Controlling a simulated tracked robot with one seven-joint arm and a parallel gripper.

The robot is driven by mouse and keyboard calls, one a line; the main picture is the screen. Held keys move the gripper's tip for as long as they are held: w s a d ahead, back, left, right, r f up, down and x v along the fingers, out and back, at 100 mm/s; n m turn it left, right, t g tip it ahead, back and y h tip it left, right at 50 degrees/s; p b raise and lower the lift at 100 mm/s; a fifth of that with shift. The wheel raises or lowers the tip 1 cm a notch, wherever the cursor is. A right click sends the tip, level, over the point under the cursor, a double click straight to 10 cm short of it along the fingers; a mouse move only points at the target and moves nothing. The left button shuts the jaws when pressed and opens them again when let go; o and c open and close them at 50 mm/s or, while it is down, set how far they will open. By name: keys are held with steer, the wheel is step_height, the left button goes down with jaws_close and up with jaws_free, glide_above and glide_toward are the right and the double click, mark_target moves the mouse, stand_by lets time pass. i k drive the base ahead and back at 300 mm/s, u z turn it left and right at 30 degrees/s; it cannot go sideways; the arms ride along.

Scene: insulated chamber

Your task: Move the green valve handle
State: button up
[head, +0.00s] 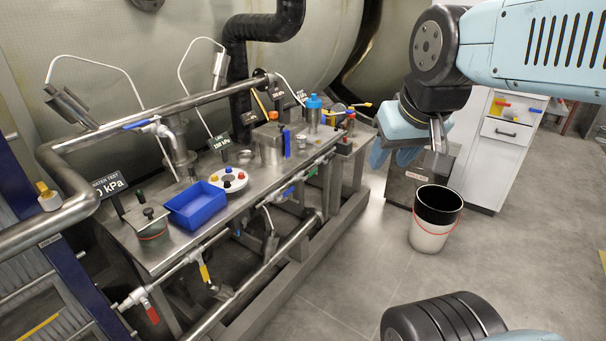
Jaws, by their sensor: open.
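A small green handle (312,172) sits on the front pipe of the steel bench, right of a blue handle (288,191) on the same pipe. It is small in the head view, so its exact angle is hard to tell. My gripper (437,158) hangs from my arm at the right, in front of a grey metal cabinet and above a bucket. It is open, and I see nothing held in it. It is well to the right of the green handle, with a clear gap between them.
The steel bench (262,190) carries a blue tray (196,205), a white disc with coloured knobs (229,180) and a blue-capped cylinder (313,112). Yellow (204,272) and red (151,312) handles hang in front. A white bucket (431,238) stands on the floor. Floor between is free.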

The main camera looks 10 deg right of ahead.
mark_target(313, 172)
steer(key=u, duration=0.05)
steer(key=i, duration=0.9)
steer(key=z, duration=0.1)
